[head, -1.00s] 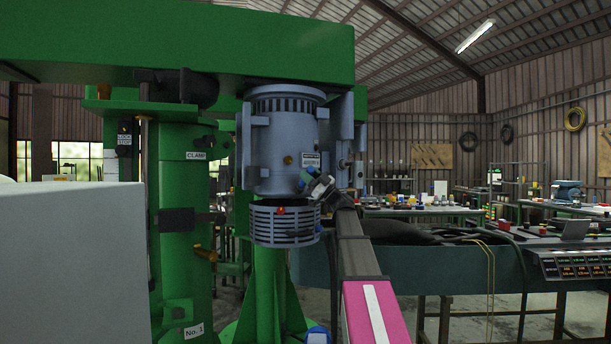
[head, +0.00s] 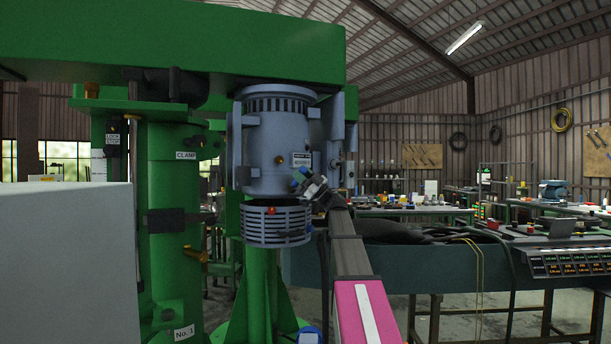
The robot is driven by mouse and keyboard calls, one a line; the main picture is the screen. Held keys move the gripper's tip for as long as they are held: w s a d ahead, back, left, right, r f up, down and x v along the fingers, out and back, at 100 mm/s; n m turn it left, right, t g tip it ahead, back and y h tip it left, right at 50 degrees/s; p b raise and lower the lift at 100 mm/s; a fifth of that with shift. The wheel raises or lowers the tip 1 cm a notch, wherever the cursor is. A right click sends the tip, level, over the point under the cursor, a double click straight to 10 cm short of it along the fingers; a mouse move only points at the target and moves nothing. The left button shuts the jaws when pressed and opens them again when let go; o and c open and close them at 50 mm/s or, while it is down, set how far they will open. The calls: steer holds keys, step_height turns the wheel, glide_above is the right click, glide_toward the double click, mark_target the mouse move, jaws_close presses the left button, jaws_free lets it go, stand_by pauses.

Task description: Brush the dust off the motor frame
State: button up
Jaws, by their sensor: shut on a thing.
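The motor frame (head: 278,150) is a grey-blue upright cylinder with slots around its top, hung under the green beam. A slatted ring (head: 275,225) with a small red-orange spot sits below it, with a dark gap between them. My arm reaches up from the lower right. My gripper (head: 312,186) is at the lower right of the motor frame, small and partly hidden by its own body. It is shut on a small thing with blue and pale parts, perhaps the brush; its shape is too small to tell. I cannot tell whether it touches the frame.
A green machine column (head: 172,240) with a clamp stands left of the motor frame. A pale box-like block (head: 65,265) fills the lower left. A teal workbench (head: 440,262) with a dark heap and cables lies right of my arm.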

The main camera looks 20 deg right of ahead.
steer(key=a, duration=0.3)
steer(key=s+a, duration=0.1)
steer(key=a, duration=0.1)
stand_by(0.5)
steer(key=shift+s+d, duration=0.25)
steer(key=shift+s, duration=1.25)
steer(key=shift+s+d, duration=0.2)
steer(key=shift+s, duration=1.25)
steer(key=s, duration=0.3)
steer(key=shift+d, duration=0.25)
steer(key=shift+w, duration=0.15)
